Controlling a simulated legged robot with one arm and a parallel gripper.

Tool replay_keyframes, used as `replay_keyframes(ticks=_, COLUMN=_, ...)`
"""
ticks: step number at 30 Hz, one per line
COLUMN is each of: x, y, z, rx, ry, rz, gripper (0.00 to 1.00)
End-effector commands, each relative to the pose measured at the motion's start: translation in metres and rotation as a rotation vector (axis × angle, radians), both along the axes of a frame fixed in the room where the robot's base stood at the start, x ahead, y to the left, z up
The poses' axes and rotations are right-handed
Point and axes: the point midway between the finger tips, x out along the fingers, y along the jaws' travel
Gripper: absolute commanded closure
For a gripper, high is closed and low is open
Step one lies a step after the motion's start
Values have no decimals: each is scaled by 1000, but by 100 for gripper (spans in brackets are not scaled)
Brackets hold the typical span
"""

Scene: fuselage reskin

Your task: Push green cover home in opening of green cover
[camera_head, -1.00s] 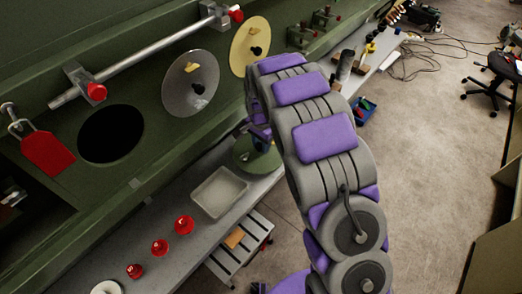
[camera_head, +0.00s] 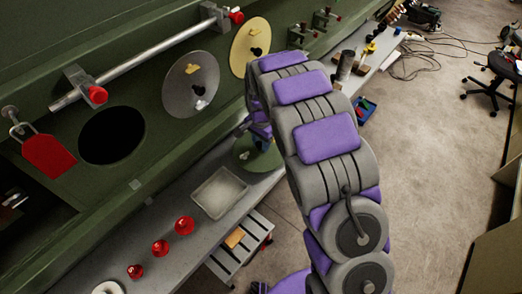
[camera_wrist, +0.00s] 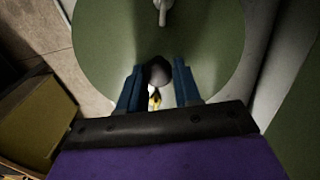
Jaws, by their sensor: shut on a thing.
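The green cover (camera_wrist: 100,40) is a round green disc that fills much of the wrist view. My gripper (camera_wrist: 158,72) is shut on its dark rounded knob, with a blue finger on each side. In the head view the green cover (camera_head: 254,158) hangs by the bench edge, partly hidden by my arm. A dark round opening (camera_head: 112,135) is in the green panel at left, well apart from the cover. Whether it is the green cover's own opening cannot be told.
A grey disc (camera_head: 190,84) and a yellow disc (camera_head: 250,47) sit on the panel. A silver rod (camera_head: 150,59) runs above the opening. A red tag (camera_head: 49,156) hangs left of it. A tray (camera_head: 219,193) and red knobs (camera_head: 160,248) stand on the bench.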

Motion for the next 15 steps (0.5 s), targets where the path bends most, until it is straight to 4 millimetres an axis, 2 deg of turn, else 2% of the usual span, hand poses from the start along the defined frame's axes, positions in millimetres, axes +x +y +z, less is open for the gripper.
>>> replay_keyframes(ticks=15, x=0, y=0, z=13, rx=0, ry=-1, rz=0, gripper=99)
